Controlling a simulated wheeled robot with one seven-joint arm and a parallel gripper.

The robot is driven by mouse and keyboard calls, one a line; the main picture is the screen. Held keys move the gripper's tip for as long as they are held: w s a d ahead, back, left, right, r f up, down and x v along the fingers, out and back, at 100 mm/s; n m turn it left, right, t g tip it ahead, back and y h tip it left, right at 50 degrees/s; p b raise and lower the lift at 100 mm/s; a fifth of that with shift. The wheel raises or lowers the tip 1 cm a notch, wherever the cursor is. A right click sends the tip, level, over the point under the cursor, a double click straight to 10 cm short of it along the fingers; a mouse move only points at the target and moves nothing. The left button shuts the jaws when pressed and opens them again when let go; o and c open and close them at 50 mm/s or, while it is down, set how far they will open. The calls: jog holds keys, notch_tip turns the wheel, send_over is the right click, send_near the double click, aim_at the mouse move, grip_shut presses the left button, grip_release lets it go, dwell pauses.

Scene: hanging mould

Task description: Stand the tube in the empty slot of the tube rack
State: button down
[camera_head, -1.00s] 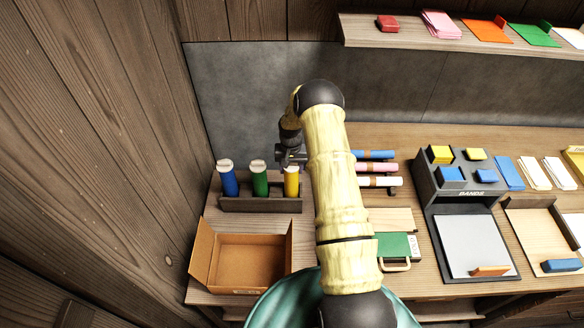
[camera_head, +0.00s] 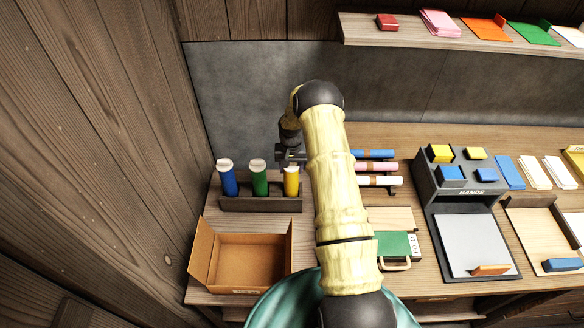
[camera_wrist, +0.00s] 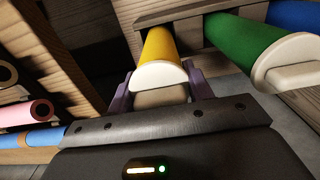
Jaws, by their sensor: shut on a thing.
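The yellow tube (camera_head: 292,183) with a white cap stands upright at the right end of the dark tube rack (camera_head: 262,206), its lower end hidden behind the rack's front. My gripper (camera_head: 291,163) is above it, pointing down. In the wrist view, the fingers (camera_wrist: 160,96) are shut on the cap end of the yellow tube (camera_wrist: 159,46). There the tube runs down into the rack (camera_wrist: 178,12). A green tube (camera_head: 259,182) and a blue tube (camera_head: 228,182), both white-capped, stand in the rack to its left. No open slot is visible.
An open cardboard box (camera_head: 248,262) sits in front of the rack. Several rolls, one of them pink (camera_head: 377,167), lie to the right behind my arm. A wooden wall (camera_head: 130,120) rises close on the left, and a grey panel (camera_head: 235,95) stands behind.

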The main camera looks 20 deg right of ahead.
jog(key=c, duration=1)
grip_release()
jog(key=shift+s+a+f, duration=0.1)
jog(key=shift+s+f, duration=0.15)
jog(key=shift+f, duration=0.15)
jog(key=o, duration=0.5)
jog(key=shift+w, duration=0.25)
jog(key=shift+s+r, duration=0.1)
jog(key=shift+w+r, duration=0.2)
jog(key=shift+r, duration=0.3)
notch_tip(320, 180, up, 16)
jog(key=b, duration=0.3)
jog(key=shift+s+r, duration=0.15)
jog(key=shift+r, duration=0.05)
